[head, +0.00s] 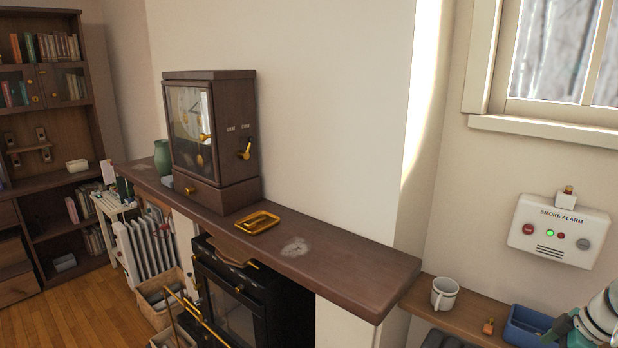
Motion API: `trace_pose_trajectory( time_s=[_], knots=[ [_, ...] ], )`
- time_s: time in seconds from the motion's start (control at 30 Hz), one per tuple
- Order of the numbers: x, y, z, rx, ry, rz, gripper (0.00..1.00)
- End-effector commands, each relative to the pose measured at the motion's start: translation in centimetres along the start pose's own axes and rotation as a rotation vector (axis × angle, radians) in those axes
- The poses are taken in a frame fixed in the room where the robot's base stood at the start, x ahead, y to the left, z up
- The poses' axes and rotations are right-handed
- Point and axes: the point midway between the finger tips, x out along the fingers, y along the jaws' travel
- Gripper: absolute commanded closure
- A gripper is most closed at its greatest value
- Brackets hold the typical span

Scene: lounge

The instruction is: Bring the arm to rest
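A white and teal jointed part (600,318), which looks like a piece of my own arm, shows at the bottom right corner and is cut off by the frame edge. My gripper's fingers cannot be made out, so whether they are open or holding something does not show. The arm part stands in front of the right end of the low wooden shelf (462,313), close to a blue tray (524,326).
A dark mantel shelf (352,270) carries a wooden clock (213,135), a green vase (162,157) and a brass tray (257,222). A white mug (444,293) stands on the low shelf. A smoke alarm (557,232) hangs above. Wooden floor (85,310) is open at left.

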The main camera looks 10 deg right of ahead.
Motion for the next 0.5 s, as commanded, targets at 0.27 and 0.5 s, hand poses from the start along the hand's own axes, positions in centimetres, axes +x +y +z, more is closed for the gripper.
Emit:
trace_pose_trajectory(
  time_s=[0.27,0.5],
  knots=[
    [-0.7,-1.7,-5.1,0.048,-0.047,0.007,0.00],
    [-1.4,-5.2,-11.2,0.121,-0.098,0.033,0.00]
  ],
)
